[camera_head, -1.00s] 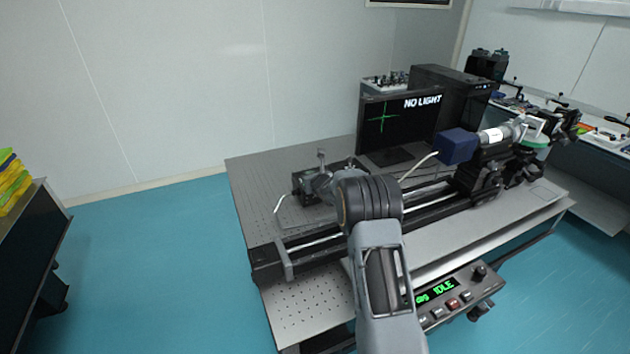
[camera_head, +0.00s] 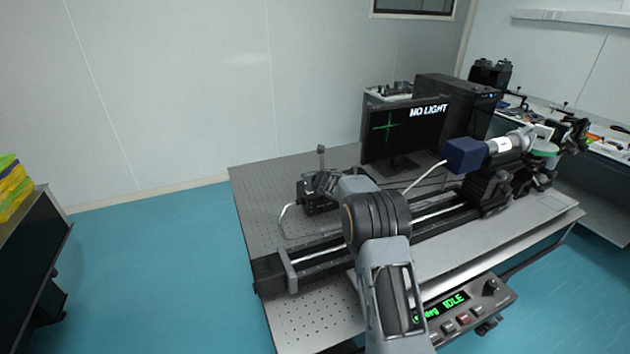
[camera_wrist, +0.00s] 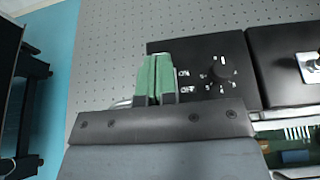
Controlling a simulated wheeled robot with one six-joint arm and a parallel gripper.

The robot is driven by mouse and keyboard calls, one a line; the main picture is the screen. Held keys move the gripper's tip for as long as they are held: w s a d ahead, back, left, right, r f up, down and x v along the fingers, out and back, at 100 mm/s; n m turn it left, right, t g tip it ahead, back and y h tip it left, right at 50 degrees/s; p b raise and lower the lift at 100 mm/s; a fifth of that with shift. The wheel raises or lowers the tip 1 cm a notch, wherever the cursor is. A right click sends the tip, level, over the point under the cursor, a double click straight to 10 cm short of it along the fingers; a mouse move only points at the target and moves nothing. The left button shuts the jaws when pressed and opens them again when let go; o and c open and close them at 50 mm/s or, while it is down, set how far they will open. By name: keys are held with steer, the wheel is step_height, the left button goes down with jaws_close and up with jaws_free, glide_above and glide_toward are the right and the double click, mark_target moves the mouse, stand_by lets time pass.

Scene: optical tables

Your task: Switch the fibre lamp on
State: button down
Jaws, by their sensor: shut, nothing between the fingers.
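The fibre lamp (camera_wrist: 200,58) is a black box with ON and OFF marks and a round black dial knob (camera_wrist: 222,72) with numbers around it, in the wrist view. My gripper (camera_wrist: 156,62) has green finger pads pressed together with nothing between them. The fingertips are over the left part of the lamp's face, just left of the ON and OFF marks. The lamp's switch is not visible there; the fingers cover that spot. I cannot tell whether they touch it. In the head view my arm hides part of this area. The monitor (camera_head: 405,132) reads "NO LIGHT" beside a green cross.
A second black box with a silver toggle (camera_wrist: 309,66) stands right of the lamp. A rail (camera_head: 435,212) with a blue box (camera_head: 465,155) crosses the perforated table (camera_head: 258,190). A control unit (camera_head: 465,310) at the front reads "IDLE". The table's left part is clear.

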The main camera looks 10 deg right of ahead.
steer(key=shift+d+r, duration=0.1)
steer(key=shift+r, duration=0.1)
steer(key=shift+r+p, duration=0.6)
steer(key=shift+r, duration=0.05)
steer(key=shift+s, duration=0.15)
steer(key=shift+s+r, duration=0.2)
steer(key=shift+s, duration=0.05)
steer(key=s+d+r+p, duration=0.1)
steer(key=s+r, duration=0.4)
steer(key=r, duration=0.6)
steer(key=shift+s+p, duration=0.15)
steer(key=shift+p, duration=0.75)
steer(key=shift+r, duration=0.1)
